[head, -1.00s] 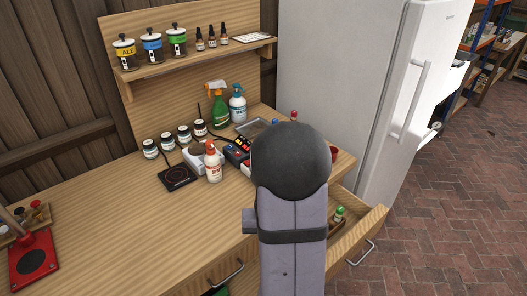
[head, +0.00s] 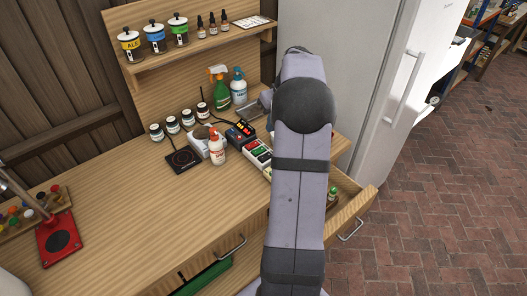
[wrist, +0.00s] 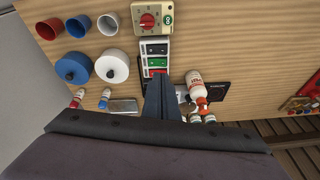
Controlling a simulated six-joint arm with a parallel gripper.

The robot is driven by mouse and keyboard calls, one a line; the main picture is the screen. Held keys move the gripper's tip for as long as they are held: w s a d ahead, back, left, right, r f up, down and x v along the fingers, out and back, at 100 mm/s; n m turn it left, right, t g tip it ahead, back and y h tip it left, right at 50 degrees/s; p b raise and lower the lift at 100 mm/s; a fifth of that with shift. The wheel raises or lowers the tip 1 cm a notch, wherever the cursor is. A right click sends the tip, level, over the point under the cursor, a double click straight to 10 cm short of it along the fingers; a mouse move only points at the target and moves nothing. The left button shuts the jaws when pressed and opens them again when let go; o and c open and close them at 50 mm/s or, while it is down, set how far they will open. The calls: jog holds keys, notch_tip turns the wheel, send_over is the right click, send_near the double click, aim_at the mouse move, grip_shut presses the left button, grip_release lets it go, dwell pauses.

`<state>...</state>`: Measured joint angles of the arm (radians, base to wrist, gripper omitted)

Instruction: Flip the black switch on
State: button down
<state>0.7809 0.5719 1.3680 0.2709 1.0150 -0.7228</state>
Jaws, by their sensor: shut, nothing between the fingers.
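A white switch box (wrist: 141,56) lies on the wooden counter in the wrist view, with dark, green and red rockers in a row. A dark rocker (wrist: 155,48) is at the end away from my gripper. Whether it is on or off is too small to tell. In the head view the switch box (head: 257,152) shows partly, left of my arm, which covers its near end. My gripper (wrist: 160,78) is shut and empty, close to the red end of the box in the wrist view. Contact cannot be told. In the head view my arm hides the gripper.
A timer with a red dial (wrist: 147,17) sits beyond the box. Blue and white canisters (wrist: 112,66) stand left of it. An open drawer (head: 352,208) juts out right. The counter's left-middle is clear.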

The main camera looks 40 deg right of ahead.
jog(key=shift+s+a+n, duration=0.15)
jog(key=shift+a+n, duration=0.15)
jog(key=shift+n, duration=0.7)
jog(key=shift+f, duration=0.1)
jog(key=p, duration=0.6)
send_over(261, 158)
jog(key=s, duration=0.1)
notch_tip(261, 158, down, 12)
jog(key=shift+d+r, duration=0.1)
jog(key=shift+d, duration=0.05)
jog(key=shift+f, duration=0.85)
jog(key=shift+f+b, duration=0.45)
jog(key=shift+b, duration=0.15)
jog(key=shift+s+a+r, duration=0.1)
jog(key=shift+a+r, duration=0.05)
jog(key=shift+a, duration=0.1)
jog(key=shift+d, duration=0.15)
